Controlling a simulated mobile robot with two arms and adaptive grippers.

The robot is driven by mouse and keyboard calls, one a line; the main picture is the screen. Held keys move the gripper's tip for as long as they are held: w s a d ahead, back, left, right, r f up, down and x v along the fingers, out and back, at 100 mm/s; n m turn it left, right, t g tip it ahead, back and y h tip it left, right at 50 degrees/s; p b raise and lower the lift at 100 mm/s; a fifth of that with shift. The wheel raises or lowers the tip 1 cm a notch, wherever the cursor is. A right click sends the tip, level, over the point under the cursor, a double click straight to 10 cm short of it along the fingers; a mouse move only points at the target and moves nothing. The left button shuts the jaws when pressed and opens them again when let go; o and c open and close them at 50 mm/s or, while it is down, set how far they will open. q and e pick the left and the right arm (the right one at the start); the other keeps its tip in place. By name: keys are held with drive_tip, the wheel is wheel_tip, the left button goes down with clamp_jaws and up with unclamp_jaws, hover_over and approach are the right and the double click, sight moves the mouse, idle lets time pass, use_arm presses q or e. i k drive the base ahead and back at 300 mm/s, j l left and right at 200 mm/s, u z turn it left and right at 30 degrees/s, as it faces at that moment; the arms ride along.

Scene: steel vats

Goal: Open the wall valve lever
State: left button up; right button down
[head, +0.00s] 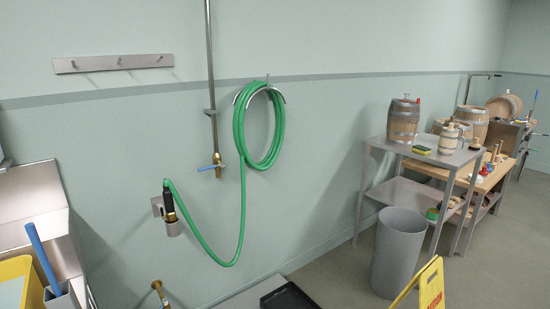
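The wall valve lever (208,168) is a small blue handle. It sits at the lower end of a vertical steel pipe (209,60) on the green wall and points left, roughly crosswise to the pipe. The brass valve body (218,160) is just right of the lever. A green hose (240,135) hangs coiled on a wall hook to the right of the valve. Its loop runs down and back up to a black nozzle (169,203) in a wall holder. Neither of my grippers is in view.
A grey bin (398,255) and a yellow caution sign (431,285) stand at the lower right, near a grey shelf table (385,145) bearing a small barrel. A steel basin (30,210) and a yellow bucket (15,285) are at left. A black tray (290,297) lies low in front.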

sight(222, 164)
drive_tip(key=i+j, duration=0.15)
drive_tip(key=i, duration=0.9)
